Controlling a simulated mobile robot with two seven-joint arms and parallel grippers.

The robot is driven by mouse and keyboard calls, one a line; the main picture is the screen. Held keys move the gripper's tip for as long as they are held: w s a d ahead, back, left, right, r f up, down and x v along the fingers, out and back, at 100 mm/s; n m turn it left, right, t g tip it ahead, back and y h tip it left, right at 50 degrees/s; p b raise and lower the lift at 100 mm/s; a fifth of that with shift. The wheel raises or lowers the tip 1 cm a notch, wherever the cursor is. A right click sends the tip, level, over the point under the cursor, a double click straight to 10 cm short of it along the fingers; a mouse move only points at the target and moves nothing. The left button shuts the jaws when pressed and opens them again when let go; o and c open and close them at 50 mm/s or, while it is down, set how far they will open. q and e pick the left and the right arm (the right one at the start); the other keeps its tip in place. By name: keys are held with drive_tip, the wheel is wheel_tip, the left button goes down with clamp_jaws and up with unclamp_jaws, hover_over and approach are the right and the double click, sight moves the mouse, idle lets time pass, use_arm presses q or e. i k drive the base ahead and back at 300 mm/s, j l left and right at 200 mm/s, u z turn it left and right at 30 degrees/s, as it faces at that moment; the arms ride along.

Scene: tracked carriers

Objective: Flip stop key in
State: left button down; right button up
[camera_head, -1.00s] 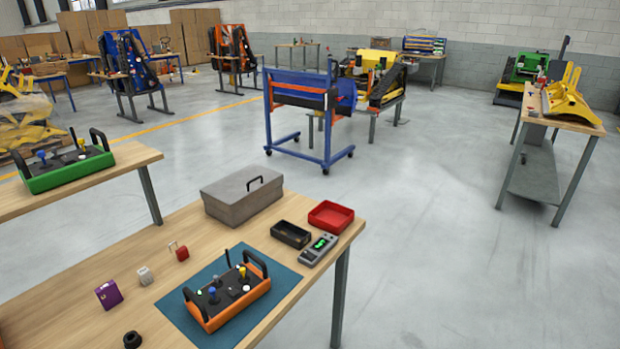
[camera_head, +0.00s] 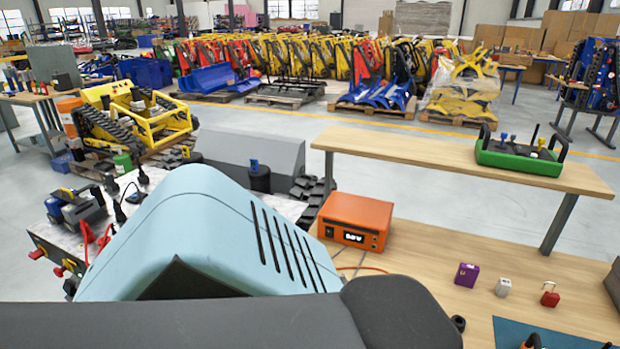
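No stop key can be made out for certain. At left, a machine panel (camera_head: 120,190) carries black levers and a blue-and-black part. A red cord or clip (camera_head: 88,236) hangs at its near side, and red knobs (camera_head: 58,270) stick out of its dark front edge. A large light-blue slotted cover (camera_head: 205,225) stands in front of the panel's right part and hides some of it. A dark grey rounded form fills the bottom of the view and hides what lies beneath. Neither of my grippers shows.
The near wooden table (camera_head: 425,260) holds an orange box with a display (camera_head: 354,222), a purple block (camera_head: 466,275), a grey padlock (camera_head: 503,287) and a red padlock (camera_head: 550,294). A second table (camera_head: 455,160) bears a green remote (camera_head: 520,158). Concrete floor is open behind it.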

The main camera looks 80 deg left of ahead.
sight(58, 273)
drive_tip(key=u, duration=4)
drive_tip(key=i+j+z, duration=0.5)
drive_tip(key=i+j, duration=0.3)
drive_tip(key=i+j+z, duration=0.25)
drive_tip(key=i+j, duration=0.15)
drive_tip(key=i+j+z, duration=0.25)
drive_tip(key=j, duration=0.4)
drive_tip(key=i+l, duration=0.05)
